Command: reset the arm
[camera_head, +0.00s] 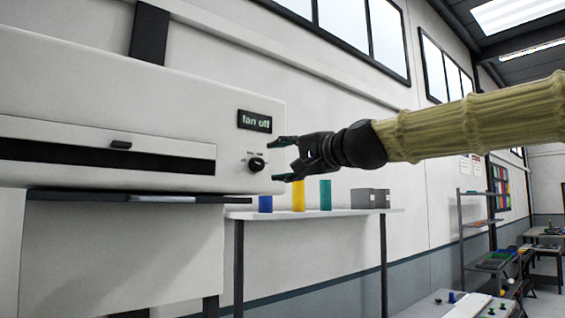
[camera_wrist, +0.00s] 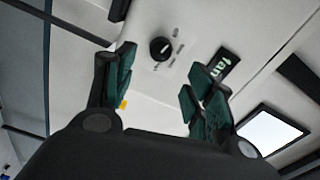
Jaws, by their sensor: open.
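My gripper (camera_head: 278,159) is open and empty at the end of my outstretched arm, close to the front of a white machine (camera_head: 60,80). A black knob (camera_head: 256,164) on the machine lies just left of the fingertips in the head view. A small dark display (camera_head: 254,121) above the knob reads "fan off". In the wrist view the open fingers (camera_wrist: 155,90) stand apart, with the knob (camera_wrist: 160,48) beyond them and between their tips. The display (camera_wrist: 224,64) shows partly behind the right finger. I see no finger touching the knob.
The machine has a dark slot (camera_head: 100,158) with a small black handle (camera_head: 121,145). A shelf rack (camera_head: 475,225) stands farther right.

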